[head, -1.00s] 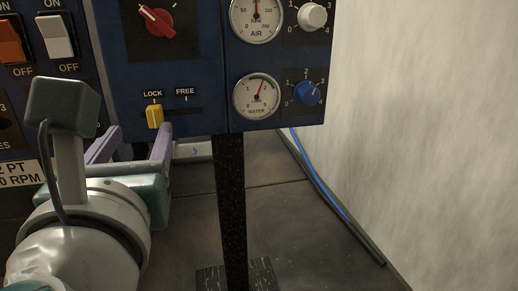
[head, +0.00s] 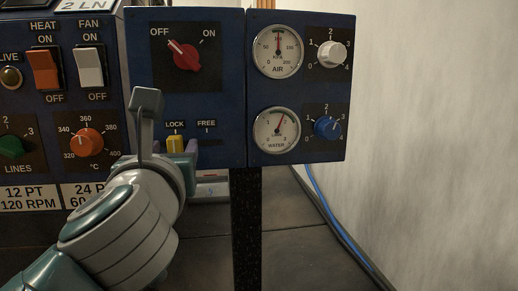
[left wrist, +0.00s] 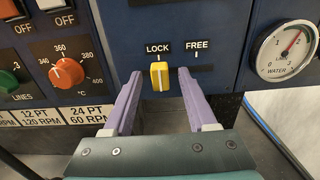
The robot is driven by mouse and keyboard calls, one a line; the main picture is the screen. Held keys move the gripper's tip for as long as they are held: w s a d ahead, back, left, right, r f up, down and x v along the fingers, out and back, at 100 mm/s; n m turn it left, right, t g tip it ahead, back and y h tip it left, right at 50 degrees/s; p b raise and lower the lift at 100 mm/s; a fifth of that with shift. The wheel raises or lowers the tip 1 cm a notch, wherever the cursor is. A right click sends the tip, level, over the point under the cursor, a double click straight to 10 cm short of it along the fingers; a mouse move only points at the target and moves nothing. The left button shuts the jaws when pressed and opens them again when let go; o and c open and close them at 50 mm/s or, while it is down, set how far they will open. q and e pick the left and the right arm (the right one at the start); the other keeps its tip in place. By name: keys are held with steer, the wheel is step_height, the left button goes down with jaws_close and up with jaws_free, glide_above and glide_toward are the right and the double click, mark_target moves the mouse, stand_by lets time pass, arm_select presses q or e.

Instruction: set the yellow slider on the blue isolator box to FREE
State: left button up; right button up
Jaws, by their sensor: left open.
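The yellow slider (head: 175,144) is at the left end of its slot, under the LOCK label, on the blue isolator box (head: 228,90). The FREE label (head: 206,123) is to its right. In the left wrist view the slider (left wrist: 160,76) shows between the two purple fingers of my left gripper (left wrist: 157,88). The fingers are open, with a gap on each side of the slider. In the head view the left gripper (head: 176,158) is at the box's lower edge, partly hidden by its own wrist. My right gripper is not in view.
A red OFF/ON rotary switch (head: 184,56) is above the slider. AIR (head: 277,51) and WATER (head: 276,134) gauges and two knobs are to the right. An orange temperature knob (left wrist: 66,72) is close on the left. A dark post (head: 245,230) stands below the box.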

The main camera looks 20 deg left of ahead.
arm_select(q)
jaws_close()
stand_by(0.3)
stand_by(1.1)
